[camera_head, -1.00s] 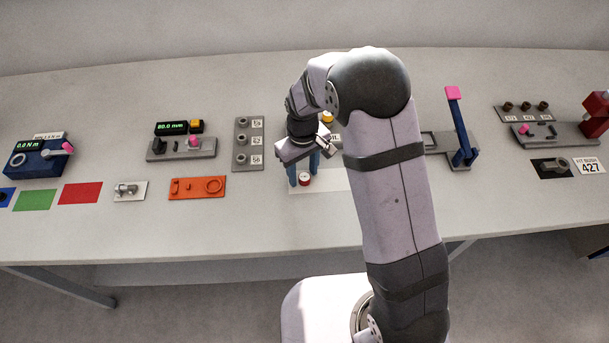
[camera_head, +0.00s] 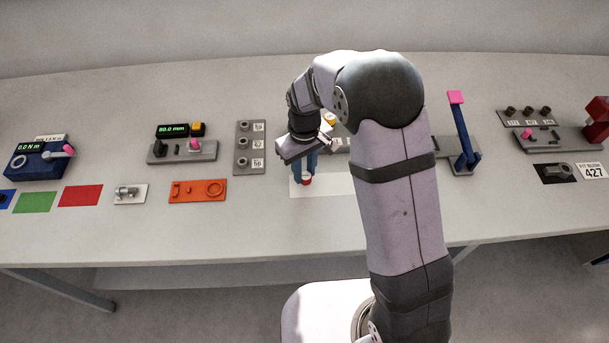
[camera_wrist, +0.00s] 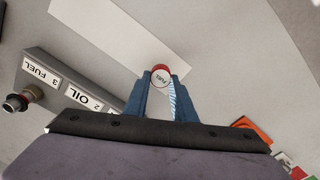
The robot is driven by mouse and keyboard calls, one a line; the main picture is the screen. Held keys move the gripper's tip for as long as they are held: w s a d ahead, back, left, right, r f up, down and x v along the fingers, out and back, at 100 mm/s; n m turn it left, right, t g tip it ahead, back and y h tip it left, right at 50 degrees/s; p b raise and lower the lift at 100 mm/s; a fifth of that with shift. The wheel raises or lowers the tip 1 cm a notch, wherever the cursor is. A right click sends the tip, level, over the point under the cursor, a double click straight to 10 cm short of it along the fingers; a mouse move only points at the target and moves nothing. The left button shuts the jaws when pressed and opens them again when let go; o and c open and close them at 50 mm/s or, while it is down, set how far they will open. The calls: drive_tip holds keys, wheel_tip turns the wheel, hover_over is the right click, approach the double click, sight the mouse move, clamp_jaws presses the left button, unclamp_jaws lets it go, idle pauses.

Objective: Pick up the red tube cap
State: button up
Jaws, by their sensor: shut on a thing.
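The red tube cap (camera_wrist: 160,72) has a red rim and a white top marked "FUEL". In the wrist view it sits between the tips of my gripper's two blue fingers, which touch it from both sides. In the head view only a small red-and-white part of the cap (camera_head: 307,181) shows below the fingers, over the white strip (camera_head: 335,184). My gripper (camera_head: 307,170) is shut on the cap, fingers pointing down. Whether the cap still touches the strip, I cannot tell.
A grey block (camera_wrist: 75,90) with "FUEL" and "OIL" labels and a dark fitting stands close to my gripper. An orange tray (camera_head: 198,191) and a grey rack (camera_head: 249,148) lie to the left. The blue lever (camera_head: 462,135) stands to the right.

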sight(307, 173)
wheel_tip(307, 173, up, 8)
drive_tip(key=shift+f+b, duration=0.1)
drive_tip(key=shift+b, duration=0.65)
drive_tip(key=shift+d+r+p, duration=0.35)
drive_tip(key=shift+r+p, duration=0.05)
drive_tip(key=shift+p, duration=0.05)
drive_tip(key=w+d+f+m+p, duration=0.1)
drive_tip(key=w+d+m+p, duration=0.15)
drive_tip(key=d+p, duration=0.4)
drive_tip(key=w+d+m+p, duration=0.1)
drive_tip(key=w+d+p, duration=0.3)
drive_tip(key=d+p, duration=0.25)
drive_tip(key=w+d+r+n, duration=0.1)
drive_tip(key=w+n, duration=0.3)
drive_tip(key=n, duration=0.6)
drive_tip(key=w+d+r+n, duration=0.1)
drive_tip(key=w+r+n, duration=0.3)
drive_tip(key=n, duration=0.7)
drive_tip(key=shift+w+d+r, duration=0.15)
drive_tip(key=shift+w+r, duration=0.15)
drive_tip(key=shift+w, duration=0.45)
